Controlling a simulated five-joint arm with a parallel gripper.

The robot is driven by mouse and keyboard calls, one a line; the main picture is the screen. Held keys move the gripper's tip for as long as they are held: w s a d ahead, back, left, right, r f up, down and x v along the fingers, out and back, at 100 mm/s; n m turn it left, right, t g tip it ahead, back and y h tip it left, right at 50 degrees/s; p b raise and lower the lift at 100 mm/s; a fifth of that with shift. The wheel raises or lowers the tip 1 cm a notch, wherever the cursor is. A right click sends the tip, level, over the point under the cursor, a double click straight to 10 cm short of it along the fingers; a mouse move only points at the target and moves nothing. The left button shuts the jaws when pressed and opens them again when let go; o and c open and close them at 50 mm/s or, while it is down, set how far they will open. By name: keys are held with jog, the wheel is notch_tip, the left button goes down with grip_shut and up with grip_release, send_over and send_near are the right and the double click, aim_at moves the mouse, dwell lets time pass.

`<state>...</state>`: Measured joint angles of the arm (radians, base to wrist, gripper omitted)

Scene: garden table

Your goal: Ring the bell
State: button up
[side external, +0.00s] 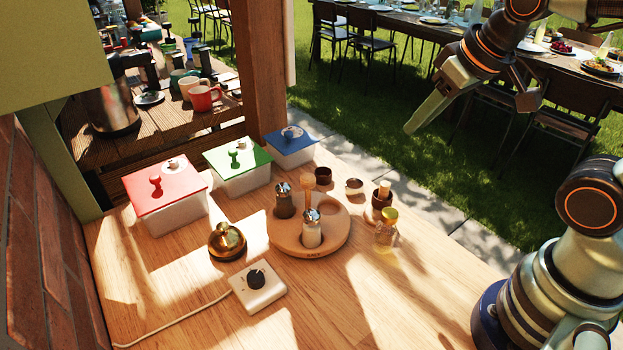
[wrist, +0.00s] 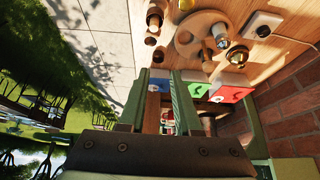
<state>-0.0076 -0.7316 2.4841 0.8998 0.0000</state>
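The bell (side external: 227,243) is a small brass dome with a knob on top. It stands on the wooden table (side external: 390,310), left of the round wooden tray. In the wrist view the bell (wrist: 237,57) shows at the upper right, beside the tray. My gripper (side external: 411,127) is raised in the air at the upper right of the side view, well away from the bell and above the grass side. In the wrist view its two green fingers (wrist: 159,76) are apart with nothing held between them.
A round tray (side external: 283,245) with shakers stands right of the bell. A white box with a black knob (side external: 258,287) and a cable lies in front. Red (side external: 165,190), green (side external: 237,158) and blue (side external: 290,140) lidded containers stand behind. Jars (side external: 386,228) stand at the right.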

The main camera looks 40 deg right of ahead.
jog(key=shift+n+g+y, duration=0.4)
jog(key=shift+n, duration=0.5)
jog(key=w+a, duration=0.1)
jog(key=w, duration=0.1)
jog(key=w+a, duration=0.2)
jog(key=w+a+r, duration=0.1)
jog(key=w+a, duration=0.1)
jog(key=shift+w+a+r, duration=0.1)
jog(key=shift+w+a, duration=0.15)
jog(key=shift+w, duration=0.15)
grip_shut()
jog(key=n+g, duration=0.2)
jog(key=n, duration=0.3)
send_over(220, 225)
jog(key=shift+y, duration=0.3)
jog(key=f, duration=0.9)
jog(key=s+f, duration=0.1)
jog(key=f, duration=0.3)
jog(key=shift+d+f, duration=0.15)
jog(key=shift+d, duration=0.15)
jog(key=shift+f, duration=2.5)
